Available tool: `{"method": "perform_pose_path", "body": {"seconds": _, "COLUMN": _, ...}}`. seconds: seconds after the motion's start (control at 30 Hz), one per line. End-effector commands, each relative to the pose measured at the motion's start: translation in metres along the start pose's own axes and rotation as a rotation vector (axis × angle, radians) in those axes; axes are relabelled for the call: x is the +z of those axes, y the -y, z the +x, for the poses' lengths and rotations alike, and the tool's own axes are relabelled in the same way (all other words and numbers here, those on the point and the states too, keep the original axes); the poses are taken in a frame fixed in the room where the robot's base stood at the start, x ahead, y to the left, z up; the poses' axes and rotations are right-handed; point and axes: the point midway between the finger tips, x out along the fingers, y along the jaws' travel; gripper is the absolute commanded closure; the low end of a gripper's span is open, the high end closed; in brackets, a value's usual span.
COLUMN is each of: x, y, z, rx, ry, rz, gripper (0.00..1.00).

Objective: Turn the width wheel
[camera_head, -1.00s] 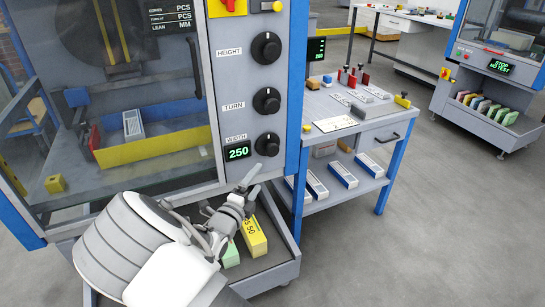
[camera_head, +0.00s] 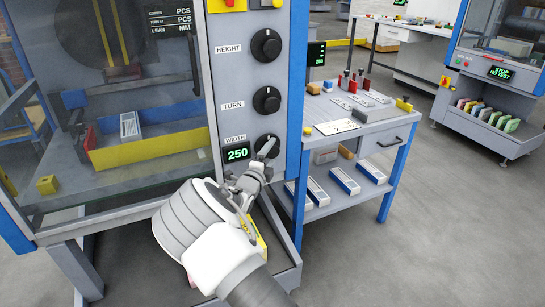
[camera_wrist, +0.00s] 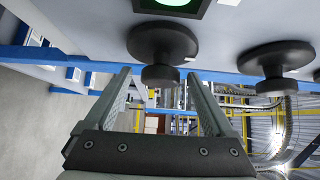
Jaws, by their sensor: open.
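The width wheel (camera_head: 268,143) is a black round knob low on the grey panel, beside the green display (camera_head: 236,153) reading 250. My gripper (camera_head: 262,168) is just below and in front of it, partly covering the wheel's lower part. In the wrist view the width wheel (camera_wrist: 162,40) has a wide dark disc and a smaller hub. The hub lies in line with the gap between the fingertips of my gripper (camera_wrist: 158,78). The fingers are open and empty, one on each side of the hub. I cannot tell how far the tips are from it.
The turn wheel (camera_head: 267,100) and height wheel (camera_head: 267,46) sit above on the same panel. The turn wheel also shows in the wrist view (camera_wrist: 275,62). A glass-fronted bay (camera_head: 120,185) is at left. A side table (camera_head: 345,133) stands close right; open floor lies beyond.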

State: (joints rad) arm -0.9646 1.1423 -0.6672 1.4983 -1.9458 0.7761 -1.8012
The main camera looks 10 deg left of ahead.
Motion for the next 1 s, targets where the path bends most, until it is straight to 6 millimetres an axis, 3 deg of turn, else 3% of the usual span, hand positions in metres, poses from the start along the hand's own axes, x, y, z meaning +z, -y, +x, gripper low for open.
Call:
{"method": "perform_pose_path", "body": {"seconds": 0.2, "x": 0.0, "y": 0.0, "z": 0.016, "rx": 0.0, "ry": 0.0, "rz": 0.001, "gripper": 0.12}}
{"method": "perform_pose_path", "body": {"seconds": 0.5, "x": 0.0, "y": 0.0, "z": 0.017, "rx": 0.0, "ry": 0.0, "rz": 0.0, "gripper": 0.13}}
{"method": "perform_pose_path", "body": {"seconds": 0.9, "x": 0.0, "y": 0.0, "z": 0.017, "rx": 0.0, "ry": 0.0, "rz": 0.001, "gripper": 0.85}}
{"method": "perform_pose_path", "body": {"seconds": 0.97, "x": 0.0, "y": 0.0, "z": 0.017, "rx": 0.0, "ry": 0.0, "rz": 0.001, "gripper": 0.96}}
{"method": "perform_pose_path", "body": {"seconds": 1.0, "x": 0.0, "y": 0.0, "z": 0.017, "rx": 0.0, "ry": 0.0, "rz": 0.001, "gripper": 0.96}}
